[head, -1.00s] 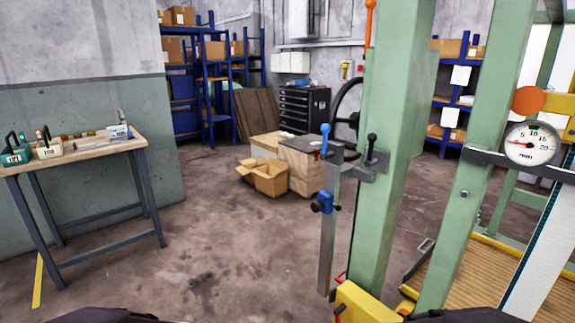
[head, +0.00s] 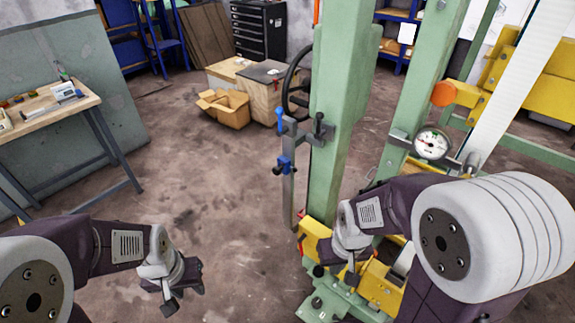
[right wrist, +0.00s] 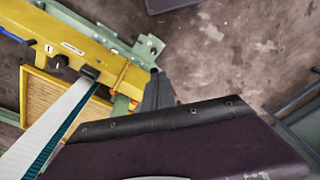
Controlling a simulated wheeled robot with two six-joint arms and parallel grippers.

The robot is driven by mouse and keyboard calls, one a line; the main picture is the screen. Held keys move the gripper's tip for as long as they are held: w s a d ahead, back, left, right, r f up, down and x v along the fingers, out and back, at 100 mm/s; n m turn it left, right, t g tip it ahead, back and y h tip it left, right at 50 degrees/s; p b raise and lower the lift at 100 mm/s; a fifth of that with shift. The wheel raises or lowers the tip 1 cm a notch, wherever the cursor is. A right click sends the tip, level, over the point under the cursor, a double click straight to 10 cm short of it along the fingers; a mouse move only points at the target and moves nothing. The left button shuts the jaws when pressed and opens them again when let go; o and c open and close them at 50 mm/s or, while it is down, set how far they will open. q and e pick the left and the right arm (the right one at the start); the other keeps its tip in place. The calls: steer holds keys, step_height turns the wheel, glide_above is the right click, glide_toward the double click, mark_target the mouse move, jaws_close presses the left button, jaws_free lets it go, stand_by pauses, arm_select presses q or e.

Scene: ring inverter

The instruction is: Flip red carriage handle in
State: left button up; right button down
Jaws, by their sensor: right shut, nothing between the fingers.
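A small red part (head: 301,248), possibly the red carriage handle, shows at the left side of the yellow carriage block (head: 314,236) at the foot of the green post. Much of the carriage is hidden behind my right arm. My right gripper (head: 334,274) is over the yellow carriage, shut and empty. In the right wrist view the right gripper (right wrist: 158,92) points up beside the yellow beam (right wrist: 105,48); I cannot tell whether it touches anything. My left gripper (head: 184,288) hangs over bare floor at lower left, clear of the machine; its finger opening is unclear.
The green post (head: 340,110) rises in the middle, with a blue-handled clamp (head: 284,165) on its left. A dial gauge (head: 432,144) sits to the right. A workbench (head: 60,105) and cardboard box (head: 226,106) stand left and behind. Floor between is open.

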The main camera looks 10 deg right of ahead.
steer(key=w+a+f+m+t+y+b, duration=0.25)
steer(key=w+f+b, duration=0.55)
steer(key=w+b, duration=0.4)
steer(key=w+d+f+m+t+b, duration=0.1)
steer(key=w+d+f+m+b, duration=0.1)
steer(key=f+b, duration=0.9)
steer(key=w+d+f+m+t+h+b, duration=0.1)
steer(key=d+f+b, duration=0.4)
steer(key=f+b, duration=0.6)
steer(key=w+m+t+b, duration=0.1)
steer(key=w+b, duration=0.1)
steer(key=b, duration=0.2)
steer(key=shift+w+d+b, duration=0.25)
steer(key=shift+d+b, duration=0.05)
